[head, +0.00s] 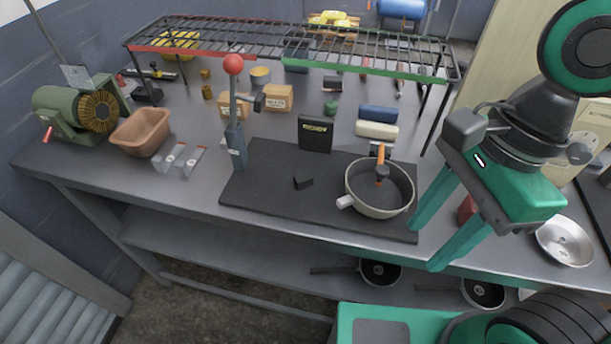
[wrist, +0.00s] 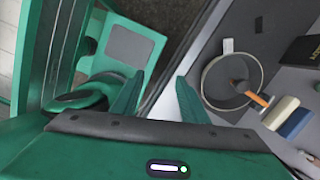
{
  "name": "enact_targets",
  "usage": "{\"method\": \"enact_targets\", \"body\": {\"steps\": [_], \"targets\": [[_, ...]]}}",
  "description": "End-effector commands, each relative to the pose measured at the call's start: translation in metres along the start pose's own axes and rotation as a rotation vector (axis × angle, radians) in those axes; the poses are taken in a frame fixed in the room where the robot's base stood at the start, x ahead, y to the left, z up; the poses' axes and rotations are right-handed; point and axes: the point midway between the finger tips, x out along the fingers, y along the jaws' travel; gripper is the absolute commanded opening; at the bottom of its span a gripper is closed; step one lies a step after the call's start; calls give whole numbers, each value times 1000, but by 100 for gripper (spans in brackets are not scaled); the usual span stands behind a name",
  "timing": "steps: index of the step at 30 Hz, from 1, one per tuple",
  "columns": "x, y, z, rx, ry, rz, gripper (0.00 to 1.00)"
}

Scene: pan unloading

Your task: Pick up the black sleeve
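A cream pot (head: 364,210) with an orange-handled tool (head: 381,155) inside stands between my gripper and the black piece. A black box (head: 315,133) stands behind it. A red-knobbed lever (head: 236,140) rises to the left. A wire rack (head: 290,45) spans the back.

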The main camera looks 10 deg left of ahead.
Motion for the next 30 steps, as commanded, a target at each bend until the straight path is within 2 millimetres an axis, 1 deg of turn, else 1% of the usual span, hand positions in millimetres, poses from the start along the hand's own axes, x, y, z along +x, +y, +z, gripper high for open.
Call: {"method": "enact_targets", "body": {"steps": [5,9,15,18,21,24,28,30], "targets": [[-14,-45,23,-65,-44,17,40],[-22,-90,45,-128,-86,26,40],[-23,-153,72,-213,-140,39,40],[-20,-180,84,-249,-161,44,40],[-16,-200,92,-278,-176,46,40],[-13,-212,96,-294,-185,48,40],[-7,-217,100,-304,-191,50,40],[0,-216,102,-306,-191,51,40]]}}
